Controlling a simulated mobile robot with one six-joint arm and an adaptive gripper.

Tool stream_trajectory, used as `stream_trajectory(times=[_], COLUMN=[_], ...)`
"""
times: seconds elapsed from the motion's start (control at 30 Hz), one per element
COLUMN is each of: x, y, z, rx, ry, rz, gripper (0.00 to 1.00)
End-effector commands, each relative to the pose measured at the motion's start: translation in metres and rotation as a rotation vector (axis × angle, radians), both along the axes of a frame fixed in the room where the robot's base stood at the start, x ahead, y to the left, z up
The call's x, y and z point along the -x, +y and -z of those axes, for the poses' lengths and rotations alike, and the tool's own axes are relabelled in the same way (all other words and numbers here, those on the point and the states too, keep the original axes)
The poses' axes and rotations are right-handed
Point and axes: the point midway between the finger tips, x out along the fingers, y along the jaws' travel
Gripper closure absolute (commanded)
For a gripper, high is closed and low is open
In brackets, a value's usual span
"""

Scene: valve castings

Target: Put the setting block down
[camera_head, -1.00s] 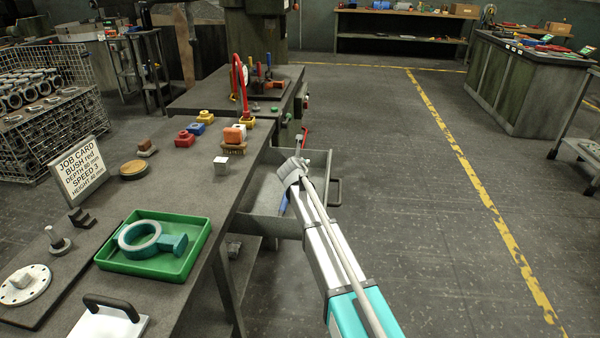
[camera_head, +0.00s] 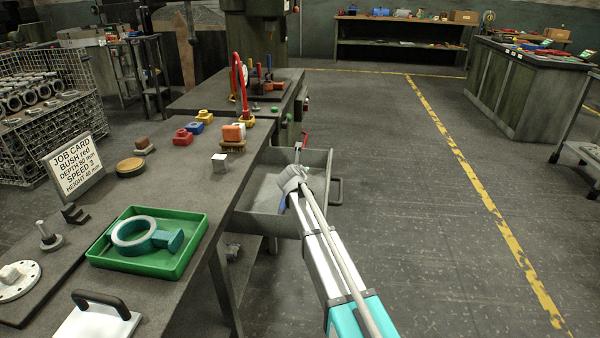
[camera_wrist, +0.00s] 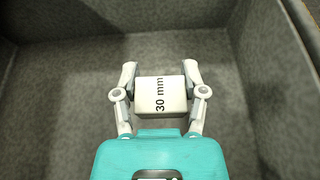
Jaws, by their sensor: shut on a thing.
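In the wrist view my gripper (camera_wrist: 160,92) is shut on a pale setting block (camera_wrist: 150,97) marked "30 mm", one finger on each side. The block is over the grey floor of an open drawer (camera_wrist: 60,85), between its walls. I cannot tell whether it touches the floor. In the head view the drawer (camera_head: 262,190) sticks out from the bench's right side, and my arm's end reaches into it. The fingers and the held block are hidden there.
Open floor lies to the right.

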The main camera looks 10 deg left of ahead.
Motion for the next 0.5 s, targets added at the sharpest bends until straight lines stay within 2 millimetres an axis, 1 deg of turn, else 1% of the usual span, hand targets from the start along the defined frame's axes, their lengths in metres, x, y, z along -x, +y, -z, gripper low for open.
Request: stream_trajectory(times=[0.17, 0.5], x=[-0.0001, 0.0], y=[-0.0001, 0.0], z=[-0.0004, 0.0075], rx=[0.0, 0.0], ry=[-0.001, -0.001], rz=[0.0, 0.0], gripper=[1.0, 1.0])
